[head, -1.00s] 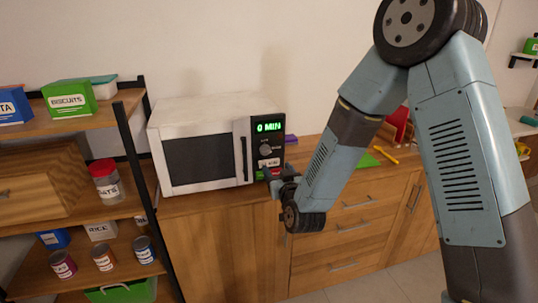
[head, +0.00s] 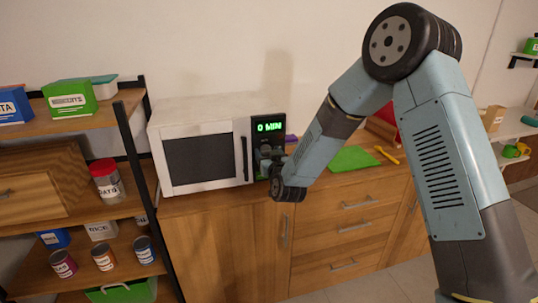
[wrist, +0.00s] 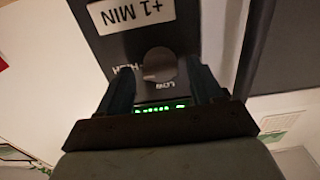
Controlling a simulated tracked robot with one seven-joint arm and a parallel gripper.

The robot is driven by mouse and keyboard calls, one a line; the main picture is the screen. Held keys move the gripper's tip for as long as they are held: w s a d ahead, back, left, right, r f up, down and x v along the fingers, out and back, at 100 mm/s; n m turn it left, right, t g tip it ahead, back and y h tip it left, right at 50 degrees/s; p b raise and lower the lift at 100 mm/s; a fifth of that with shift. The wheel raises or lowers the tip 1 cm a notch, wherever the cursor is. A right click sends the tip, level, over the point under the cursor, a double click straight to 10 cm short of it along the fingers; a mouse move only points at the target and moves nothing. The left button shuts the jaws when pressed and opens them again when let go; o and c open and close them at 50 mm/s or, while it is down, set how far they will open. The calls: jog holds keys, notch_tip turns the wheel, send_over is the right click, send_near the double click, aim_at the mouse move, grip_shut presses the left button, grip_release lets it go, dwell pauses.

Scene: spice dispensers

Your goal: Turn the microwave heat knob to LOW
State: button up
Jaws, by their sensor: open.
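The white microwave (head: 198,110) stands on the wooden cabinet, with a dark control panel on its right side. Its green display (head: 268,127) reads 0 MIN. In the wrist view, upside down, the grey round heat knob (wrist: 158,64) sits on the panel between a HIGH label (wrist: 123,69) and a LOW label (wrist: 168,86). I cannot tell for certain which label the knob points at. My gripper (wrist: 158,70) is open, with one finger on each side of the knob; contact is not clear. In the head view my gripper (head: 270,160) covers the lower panel.
A +1 MIN button (wrist: 131,14) is close to the knob. The microwave's dark door handle (head: 245,158) is just left of the panel. A green board (head: 353,159) lies on the counter to the right. A shelf (head: 125,204) with boxes and jars stands left.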

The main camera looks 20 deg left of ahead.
jog(key=shift+c, duration=0.5)
jog(key=shift+d, duration=0.1)
jog(key=c, duration=1)
jog(key=shift+o, duration=0.2)
